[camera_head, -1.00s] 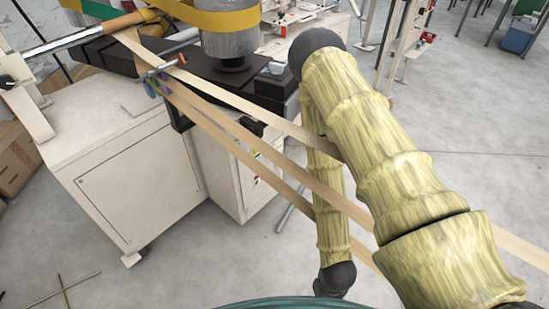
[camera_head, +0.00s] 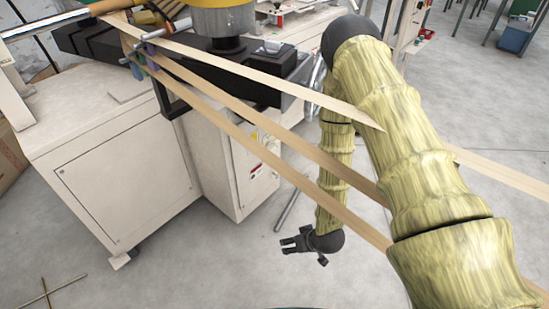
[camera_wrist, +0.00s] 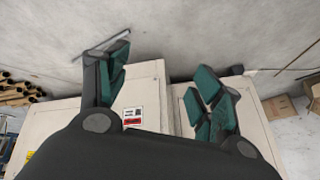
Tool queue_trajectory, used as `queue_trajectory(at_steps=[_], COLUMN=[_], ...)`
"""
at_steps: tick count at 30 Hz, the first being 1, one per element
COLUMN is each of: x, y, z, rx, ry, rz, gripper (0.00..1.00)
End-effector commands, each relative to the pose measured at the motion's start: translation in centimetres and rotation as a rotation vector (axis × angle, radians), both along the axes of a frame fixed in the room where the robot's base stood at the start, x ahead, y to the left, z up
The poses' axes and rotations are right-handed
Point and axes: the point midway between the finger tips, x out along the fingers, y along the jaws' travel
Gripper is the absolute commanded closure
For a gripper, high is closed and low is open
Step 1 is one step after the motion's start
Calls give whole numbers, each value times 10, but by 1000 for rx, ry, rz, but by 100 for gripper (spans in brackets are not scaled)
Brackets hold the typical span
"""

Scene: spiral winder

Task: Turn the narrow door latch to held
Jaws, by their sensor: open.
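The narrow door (camera_head: 257,172) is the pale face with the warning labels on the smaller cabinet section. I cannot make out its latch in the head view. In the wrist view, the labelled pale face (camera_wrist: 147,85) shows behind and between my fingers, and no latch can be told there either. My gripper (camera_head: 286,243) is open and empty, low over the floor to the right of the cabinet, apart from it, with its fingers pointing left. In the wrist view, the green finger pads of my gripper (camera_wrist: 163,68) are spread apart with nothing between them.
The wide cabinet door (camera_head: 125,190) stands left of the narrow section. Several tan strips (camera_head: 245,133) run from the machine past my arm. A thin grey bar (camera_head: 293,197) lies near the cabinet's foot. The floor (camera_head: 200,275) in front is mostly clear.

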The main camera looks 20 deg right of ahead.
Motion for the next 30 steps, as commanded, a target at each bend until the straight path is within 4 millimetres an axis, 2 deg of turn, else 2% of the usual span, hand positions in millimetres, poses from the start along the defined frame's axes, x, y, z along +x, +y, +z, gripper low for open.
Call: queue_trajectory(at_steps=[1, 4, 9, 15, 24, 30], x=[22, 63, 128, 196, 279, 319], y=[-2, -6, -15, -30, -61, -86], z=[-16, -23, -28, -25, -8, 10], rx=[14, 40, 82, 123, 165, 180], ry=[-48, -144, -306, -492, -761, -928], rz=[5, 25, 59, 105, 186, 250], gripper=[34, 34, 34, 34, 34, 34])
